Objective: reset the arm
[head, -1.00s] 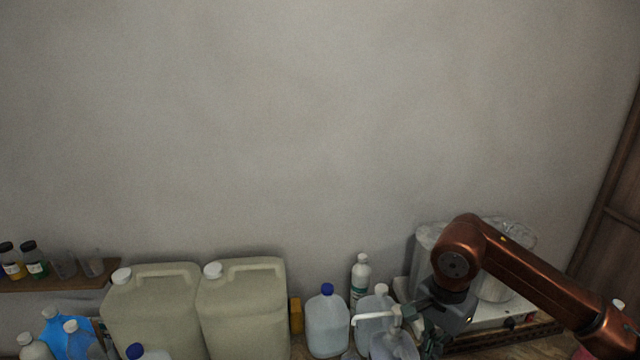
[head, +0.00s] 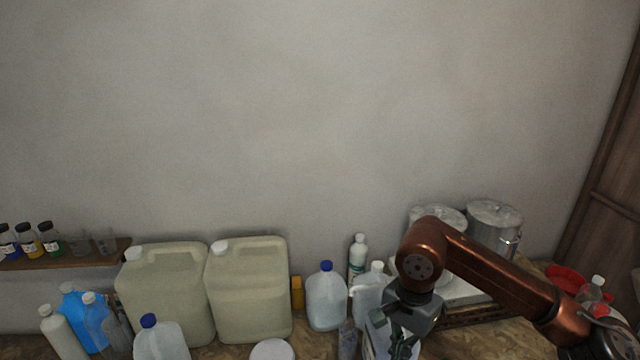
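My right arm comes in from the right in the head view, with its copper-coloured links bent over the counter. My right gripper (head: 402,343) points down at the bottom edge, over a pale container (head: 377,340). Its fingertips are dark and partly cut off, so I cannot tell whether they are open or shut or touching the container. My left arm and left gripper are not in the view.
Two large beige canisters (head: 248,290) stand against the wall. Clear jugs with blue caps (head: 326,298) and a white bottle (head: 358,258) stand near my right gripper. Metal pots (head: 493,228) stand behind my arm. A shelf (head: 70,257) holds small bottles. The wall above is clear.

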